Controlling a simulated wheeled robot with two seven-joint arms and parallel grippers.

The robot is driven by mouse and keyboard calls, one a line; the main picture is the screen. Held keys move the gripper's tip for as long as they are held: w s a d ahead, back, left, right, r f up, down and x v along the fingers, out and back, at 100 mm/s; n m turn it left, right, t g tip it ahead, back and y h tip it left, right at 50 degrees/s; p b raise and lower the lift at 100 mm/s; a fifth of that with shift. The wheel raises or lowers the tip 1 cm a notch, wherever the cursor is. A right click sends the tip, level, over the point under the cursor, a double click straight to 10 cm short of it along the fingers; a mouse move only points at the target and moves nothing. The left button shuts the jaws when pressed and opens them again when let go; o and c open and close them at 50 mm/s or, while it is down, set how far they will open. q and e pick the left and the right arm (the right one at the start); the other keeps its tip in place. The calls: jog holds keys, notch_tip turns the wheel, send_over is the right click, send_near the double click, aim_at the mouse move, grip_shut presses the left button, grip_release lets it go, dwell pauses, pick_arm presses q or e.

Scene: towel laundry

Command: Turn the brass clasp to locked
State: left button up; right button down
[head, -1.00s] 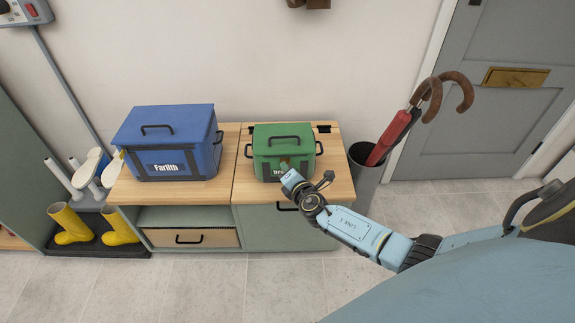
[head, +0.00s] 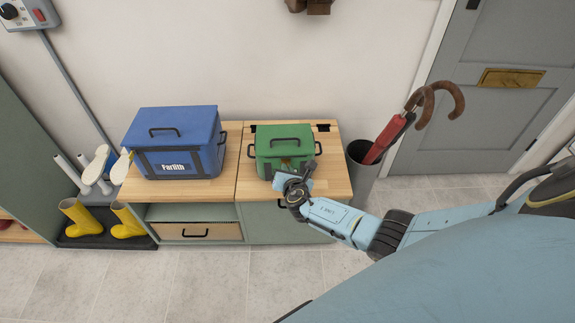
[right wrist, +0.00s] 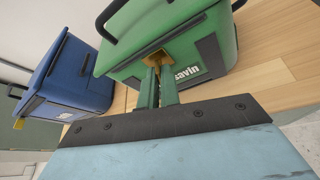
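The green cooler box (head: 285,141) stands on the right part of the wooden bench top, with its lid down and its black handle on top. Its brass clasp (right wrist: 157,59) is on the front face, beside the white lettering, and is partly covered by my fingers. My right gripper (right wrist: 158,72) is at the front of the box, its two fingers close together with a narrow gap, and appears shut on the clasp. The clasp's exact angle is hard to tell. My left gripper is not in view.
A blue cooler box (head: 175,140) stands to the left on the same bench (head: 228,190). An umbrella stand (head: 362,178) with umbrellas is at the bench's right end. Yellow boots (head: 80,218) sit on a tray at the left. Bare bench top lies right of the green box.

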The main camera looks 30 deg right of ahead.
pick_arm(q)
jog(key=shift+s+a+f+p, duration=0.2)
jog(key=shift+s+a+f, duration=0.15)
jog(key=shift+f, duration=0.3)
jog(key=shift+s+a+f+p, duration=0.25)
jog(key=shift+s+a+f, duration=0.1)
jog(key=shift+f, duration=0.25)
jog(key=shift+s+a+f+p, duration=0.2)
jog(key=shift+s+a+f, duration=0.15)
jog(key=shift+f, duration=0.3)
pick_arm(e)
jog(key=shift+a+n+g+h, duration=0.1)
jog(key=shift+n+g+h, duration=0.4)
jog(key=shift+n+h, duration=0.65)
jog(key=shift+n+y, duration=0.25)
jog(key=shift+n, duration=0.1)
jog(key=c, duration=1.6)
grip_release()
